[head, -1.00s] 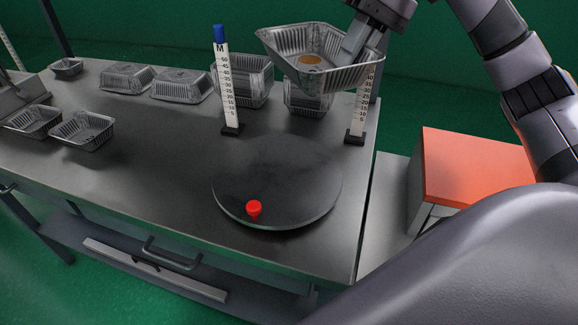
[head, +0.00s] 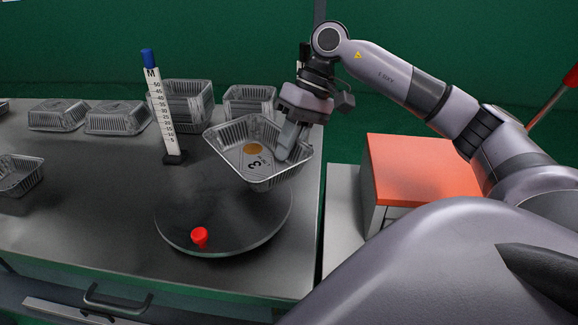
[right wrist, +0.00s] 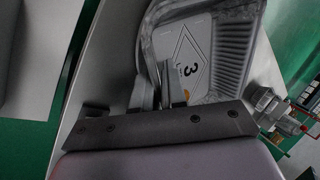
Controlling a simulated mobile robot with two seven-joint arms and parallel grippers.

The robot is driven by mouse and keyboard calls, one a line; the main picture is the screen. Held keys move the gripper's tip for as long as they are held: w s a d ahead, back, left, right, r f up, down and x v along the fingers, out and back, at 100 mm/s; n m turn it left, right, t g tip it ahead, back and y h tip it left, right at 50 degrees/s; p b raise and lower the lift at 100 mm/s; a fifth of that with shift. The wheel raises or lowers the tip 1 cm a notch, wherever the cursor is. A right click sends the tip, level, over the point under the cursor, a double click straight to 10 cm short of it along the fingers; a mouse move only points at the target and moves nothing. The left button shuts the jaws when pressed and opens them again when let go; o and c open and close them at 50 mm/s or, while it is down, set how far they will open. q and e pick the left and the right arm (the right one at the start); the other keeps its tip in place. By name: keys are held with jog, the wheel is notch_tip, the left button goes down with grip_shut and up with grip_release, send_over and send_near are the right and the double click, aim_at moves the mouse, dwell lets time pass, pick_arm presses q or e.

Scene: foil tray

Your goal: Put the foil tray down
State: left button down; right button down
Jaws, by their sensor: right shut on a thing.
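The silver foil tray (head: 270,181) hangs in the middle of the head view, slightly tilted. A label with a "3" and an orange-brown round spot show inside it. My right gripper (head: 288,148) is shut on the tray's right wall. In the right wrist view the gripper (right wrist: 166,92) has its fingers at the wall of the tray (right wrist: 232,50). The tray overlaps the back right of the round dark plate (head: 195,212) in the picture and appears to be above it; the exact gap is unclear. My left gripper is not in view.
A red knob (head: 199,237) stands at the front of the round plate. A scale post with a blue cap (head: 159,110) stands behind it. Several other foil trays (head: 118,118) lie at the back and left. An orange-topped cabinet (head: 415,168) is on the right.

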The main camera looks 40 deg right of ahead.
aim_at(290, 163)
jog(key=shift+f, duration=2.35)
jog(key=shift+f+b, duration=0.2)
jog(key=shift+b, duration=0.15)
jog(key=c, duration=1.2)
grip_release()
jog(key=shift+d+r, duration=0.1)
jog(key=shift+r, duration=0.35)
jog(key=shift+p+v, duration=0.5)
jog(key=shift+v, duration=5.25)
